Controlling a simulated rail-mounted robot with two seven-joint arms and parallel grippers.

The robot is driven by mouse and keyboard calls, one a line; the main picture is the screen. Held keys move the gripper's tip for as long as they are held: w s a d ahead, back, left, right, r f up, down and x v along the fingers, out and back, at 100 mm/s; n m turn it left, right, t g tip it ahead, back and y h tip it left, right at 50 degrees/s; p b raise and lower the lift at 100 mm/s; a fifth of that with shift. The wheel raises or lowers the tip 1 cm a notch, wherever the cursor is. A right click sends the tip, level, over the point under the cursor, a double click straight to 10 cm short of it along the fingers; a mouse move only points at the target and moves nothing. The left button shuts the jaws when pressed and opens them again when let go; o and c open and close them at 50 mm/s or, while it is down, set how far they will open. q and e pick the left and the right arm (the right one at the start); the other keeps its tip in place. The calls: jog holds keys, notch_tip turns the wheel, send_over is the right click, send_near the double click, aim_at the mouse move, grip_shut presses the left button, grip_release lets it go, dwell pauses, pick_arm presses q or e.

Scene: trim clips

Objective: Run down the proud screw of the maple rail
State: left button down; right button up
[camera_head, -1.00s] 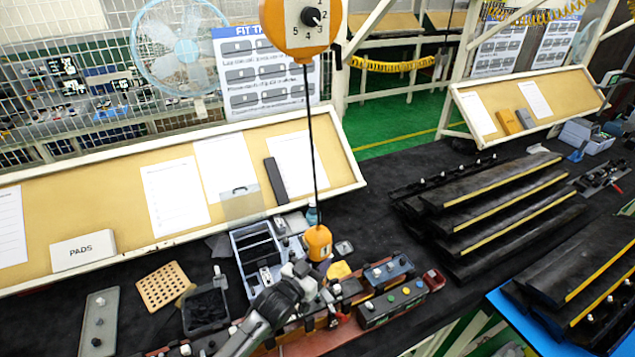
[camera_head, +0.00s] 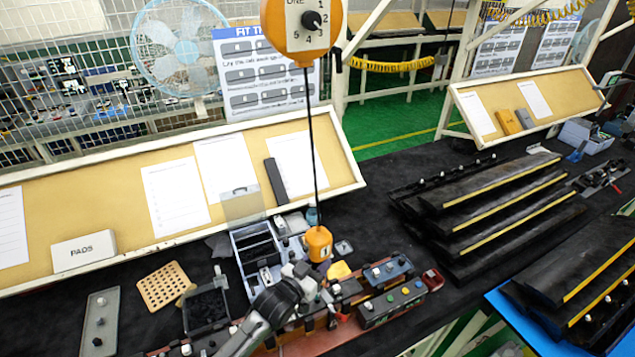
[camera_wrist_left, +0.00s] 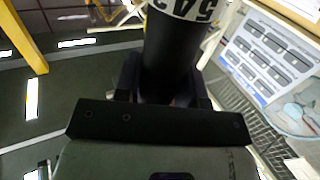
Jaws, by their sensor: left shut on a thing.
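My left gripper (camera_head: 306,284) reaches in from the bottom of the head view, over the brown rail fixture on the bench. In the left wrist view it is shut on a black cylindrical tool body (camera_wrist_left: 172,65) with a white numbered band. A reddish-brown rail (camera_head: 310,342) lies below the gripper, partly hidden by my arm. I cannot make out a proud screw or the tool's tip. My right gripper is not in view.
An orange dial unit (camera_head: 303,30) hangs overhead. A button box (camera_head: 391,306) stands right of the gripper, a grey divided bin (camera_head: 257,250) behind it. A perforated tan board (camera_head: 163,286) and black tray (camera_head: 206,310) lie left. Dark stepped rails (camera_head: 490,210) fill the right.

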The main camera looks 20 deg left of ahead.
aim_at(310, 256)
pick_arm(q)
jog(key=shift+r+p, duration=0.6)
jog(key=shift+r, duration=0.25)
notch_tip(310, 256, up, 3)
jog(key=p, duration=0.3)
jog(key=shift+r, duration=0.5)
